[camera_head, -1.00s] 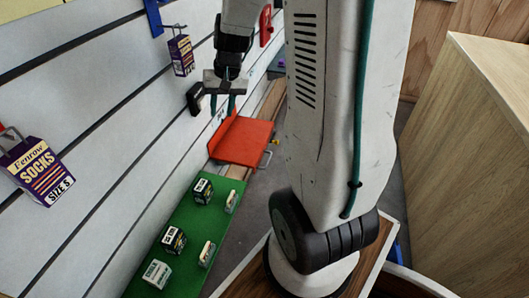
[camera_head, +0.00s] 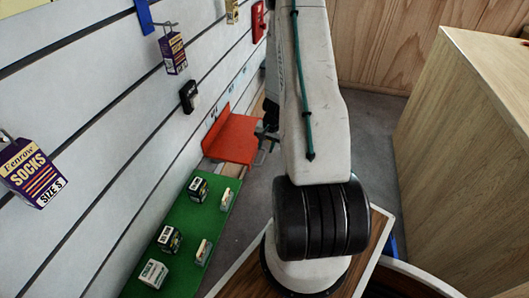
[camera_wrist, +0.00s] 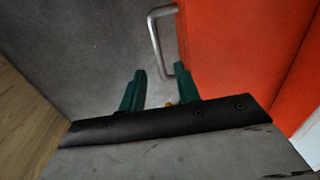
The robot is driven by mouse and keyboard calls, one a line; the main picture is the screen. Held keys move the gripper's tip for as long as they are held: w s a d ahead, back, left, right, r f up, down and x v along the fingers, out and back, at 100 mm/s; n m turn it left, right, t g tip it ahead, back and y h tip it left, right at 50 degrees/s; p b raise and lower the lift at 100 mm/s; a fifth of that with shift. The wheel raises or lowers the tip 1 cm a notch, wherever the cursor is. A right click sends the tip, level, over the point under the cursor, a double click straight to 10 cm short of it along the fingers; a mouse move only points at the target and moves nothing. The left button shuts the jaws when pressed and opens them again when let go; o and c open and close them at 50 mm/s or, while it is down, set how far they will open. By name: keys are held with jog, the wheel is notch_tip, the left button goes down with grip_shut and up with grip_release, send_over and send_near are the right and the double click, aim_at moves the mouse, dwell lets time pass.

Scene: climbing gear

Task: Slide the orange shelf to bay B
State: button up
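The orange shelf (camera_head: 232,140) is on the slatted wall, beyond the green shelf, with an upright back plate. A metal handle (camera_head: 261,156) sticks out from its right side. In the wrist view the orange shelf (camera_wrist: 240,50) fills the right, and the handle (camera_wrist: 155,38) is a bent bar ahead. My gripper (camera_wrist: 160,70) is open, its two green fingers apart, with the handle's near end showing between the tips; I cannot tell whether they touch. In the head view my gripper (camera_head: 266,134) is at the shelf's right edge, partly hidden by my arm. Small bay marks on the wall are unreadable.
A green shelf (camera_head: 183,215) with several small boxes stands nearer on the wall. Sock packs (camera_head: 33,175) and a black item (camera_head: 188,96) hang from the wall. A wooden cabinet (camera_head: 465,160) stands at right. Grey floor (camera_head: 375,135) is clear between.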

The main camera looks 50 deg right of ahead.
aim_at(264, 155)
jog(key=shift+w+a+f, duration=0.1)
jog(key=shift+w+f, duration=0.05)
jog(key=shift+f, duration=0.8)
jog(key=shift+w+a+f, duration=0.1)
jog(key=shift+w+f, duration=0.05)
jog(key=shift+f, duration=0.75)
